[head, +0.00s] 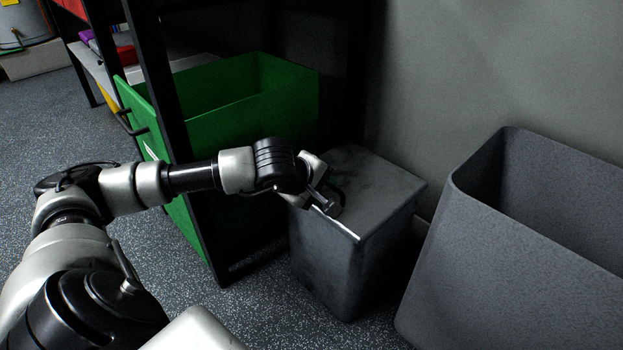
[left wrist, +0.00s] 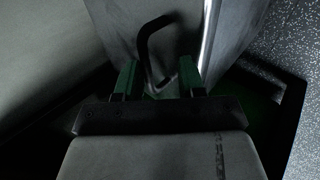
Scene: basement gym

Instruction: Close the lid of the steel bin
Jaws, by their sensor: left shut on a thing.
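The steel bin (head: 335,265) is a dark grey box standing on the floor between the green bin and the wall-side grey bin. Its lid (head: 380,188) lies across the top, and I see no clear gap beneath it. My left gripper (head: 328,198) reaches over from the left at the lid's left edge, shut on the dark loop handle (head: 337,192). In the left wrist view, the handle (left wrist: 146,45) rises between the two fingers of my left gripper (left wrist: 158,82), with the steel surface behind it. My right gripper is not in view.
A green bin (head: 255,105) stands behind a black rack post (head: 163,90) beside my left arm. A large open grey bin (head: 510,270) stands close on the right. A grey wall (head: 470,70) is behind. Speckled floor (head: 60,120) is clear at the left.

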